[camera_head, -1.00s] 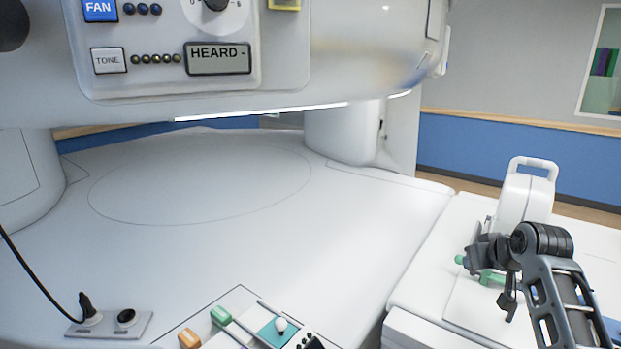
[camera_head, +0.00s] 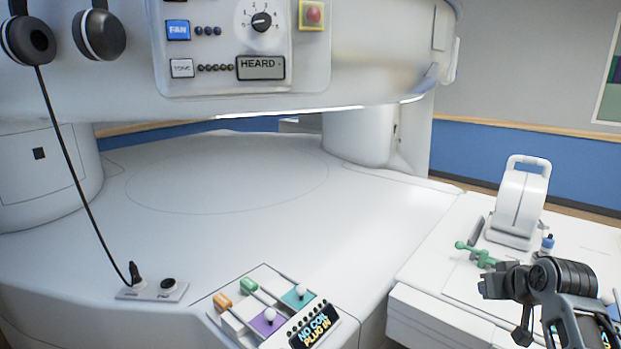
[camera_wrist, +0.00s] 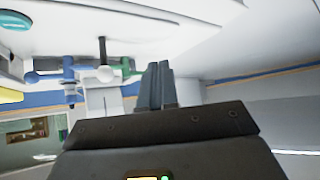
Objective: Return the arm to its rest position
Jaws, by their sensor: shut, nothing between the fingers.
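My gripper (camera_head: 492,285) shows at the lower right of the head view, on the end of my dark arm, in front of the white side table. In the wrist view my gripper's two fingers (camera_wrist: 158,84) lie side by side, closed with nothing between them. My arm is bent, with its black ribbed joint to the right of the gripper. In the head view the gripper appears just below a green handled piece (camera_head: 477,253); I cannot tell how far apart they are.
A slider panel (camera_head: 272,312) reads "NO COIL PLUG IN". Headphones (camera_head: 98,35) hang at upper left, their cable running to a socket plate (camera_head: 152,291). The broad white bed (camera_head: 225,185) is clear.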

